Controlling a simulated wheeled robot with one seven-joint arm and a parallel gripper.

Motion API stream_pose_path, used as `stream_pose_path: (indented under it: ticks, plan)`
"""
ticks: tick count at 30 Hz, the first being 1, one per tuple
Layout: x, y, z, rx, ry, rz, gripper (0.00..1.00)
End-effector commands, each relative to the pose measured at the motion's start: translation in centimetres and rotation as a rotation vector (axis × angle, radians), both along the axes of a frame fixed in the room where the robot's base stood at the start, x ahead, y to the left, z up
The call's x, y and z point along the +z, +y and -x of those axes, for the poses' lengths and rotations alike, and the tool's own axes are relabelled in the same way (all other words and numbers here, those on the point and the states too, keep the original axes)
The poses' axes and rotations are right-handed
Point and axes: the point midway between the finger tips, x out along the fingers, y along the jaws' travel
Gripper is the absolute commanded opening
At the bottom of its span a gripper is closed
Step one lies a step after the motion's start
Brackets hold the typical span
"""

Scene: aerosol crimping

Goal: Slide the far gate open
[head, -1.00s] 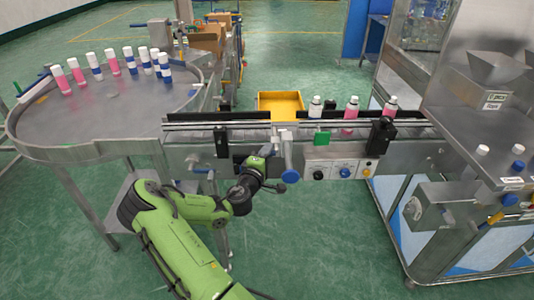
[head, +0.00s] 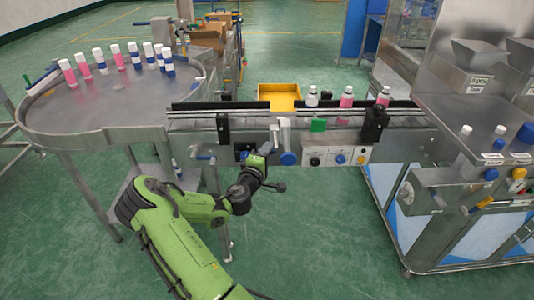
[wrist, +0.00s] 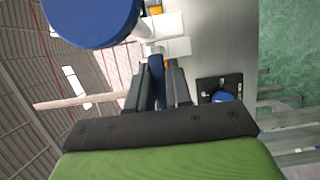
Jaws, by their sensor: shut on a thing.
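My gripper (head: 268,148) is at the front side of the conveyor, just left of a white bracket (head: 284,132). In the wrist view my gripper (wrist: 158,88) has its dark fingers closed around an upright blue handle (wrist: 156,72). The handle reaches up to white blocks (wrist: 166,30); how it joins them is unclear. The handle also shows as a small blue piece in the head view (head: 273,137). The far gate's plate cannot be made out clearly.
A blue round knob (head: 288,158) hangs close to the right of my gripper. A control panel (head: 337,156) is further right. Bottles stand on the conveyor (head: 215,124) and the round table (head: 100,115). A yellow bin (head: 279,95) is behind. Floor in front is clear.

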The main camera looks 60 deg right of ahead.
Motion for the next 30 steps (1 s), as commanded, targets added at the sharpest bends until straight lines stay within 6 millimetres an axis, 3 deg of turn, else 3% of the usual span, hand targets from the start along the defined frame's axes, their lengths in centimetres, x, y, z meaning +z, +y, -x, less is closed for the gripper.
stream_pose_path:
  ticks: [4, 5, 9, 19, 23, 30]
  plan:
    - [-0.1, 0.0, 0.2, -0.005, 0.000, -0.004, 0.00]
    - [-0.1, 0.0, 0.2, -0.005, 0.000, -0.004, 0.21]
    - [-0.1, 0.0, 0.1, -0.004, 0.000, -0.003, 0.40]
    - [-0.1, 0.6, 0.1, -0.002, 0.002, -0.002, 0.40]
    - [-0.3, 3.4, 0.2, 0.000, 0.004, -0.004, 0.40]
    - [-0.3, 10.3, 0.7, 0.002, 0.006, -0.003, 0.40]
